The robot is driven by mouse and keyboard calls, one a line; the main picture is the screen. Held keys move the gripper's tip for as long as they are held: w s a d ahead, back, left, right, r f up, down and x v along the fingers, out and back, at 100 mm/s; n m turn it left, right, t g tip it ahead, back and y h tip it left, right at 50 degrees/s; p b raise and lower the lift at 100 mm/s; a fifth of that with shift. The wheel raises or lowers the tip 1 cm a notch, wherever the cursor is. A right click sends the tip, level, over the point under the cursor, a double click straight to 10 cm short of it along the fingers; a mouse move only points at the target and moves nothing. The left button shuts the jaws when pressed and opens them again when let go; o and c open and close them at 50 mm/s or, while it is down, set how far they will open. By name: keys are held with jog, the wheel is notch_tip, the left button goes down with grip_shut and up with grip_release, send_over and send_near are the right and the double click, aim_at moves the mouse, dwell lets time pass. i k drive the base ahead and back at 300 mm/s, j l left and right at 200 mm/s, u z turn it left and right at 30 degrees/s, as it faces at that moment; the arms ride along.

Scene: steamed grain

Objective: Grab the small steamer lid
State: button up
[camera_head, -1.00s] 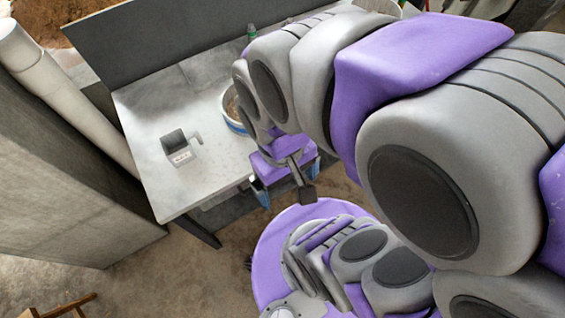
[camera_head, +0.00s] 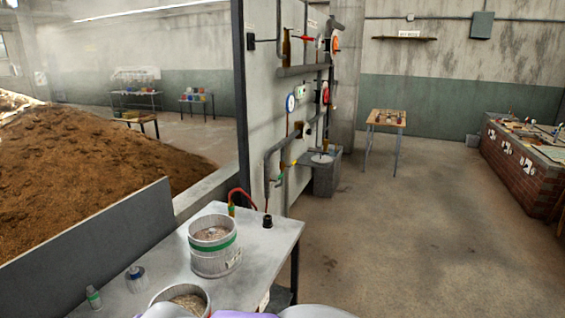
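A metal table (camera_head: 258,244) fills the lower left. A steamer pot (camera_head: 226,262) with a green band stands on it, open at the top with grain inside. A second round container (camera_head: 203,303) with grain sits nearer, cut off by my arm at the bottom edge. A small grey-blue piece (camera_head: 137,277) lies to the left of the pots; I cannot tell whether it is the small steamer lid. No other lid is clearly visible. Only grey and purple parts of my arm show at the bottom edge. My gripper is not in view.
A small green-capped bottle (camera_head: 94,298) stands at the table's left. A dark upright panel (camera_head: 90,240) backs the table. A pile of brown grain (camera_head: 90,150) lies beyond. Pipes on a wall (camera_head: 285,150) rise behind the table. Open floor (camera_head: 400,240) spreads to the right.

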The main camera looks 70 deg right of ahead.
aim_at(320, 159)
jog(key=z, duration=2.5)
jog(key=i+z, duration=0.25)
jog(key=l+z, duration=0.1)
jog(key=z, duration=0.15)
jog(key=i, duration=7.1)
jog(key=i+u, duration=0.25)
jog(key=u, duration=0.2)
jog(key=i+l+u, duration=0.15)
jog(key=u, duration=0.3)
jog(key=i+l+u, duration=0.2)
jog(key=u, duration=0.25)
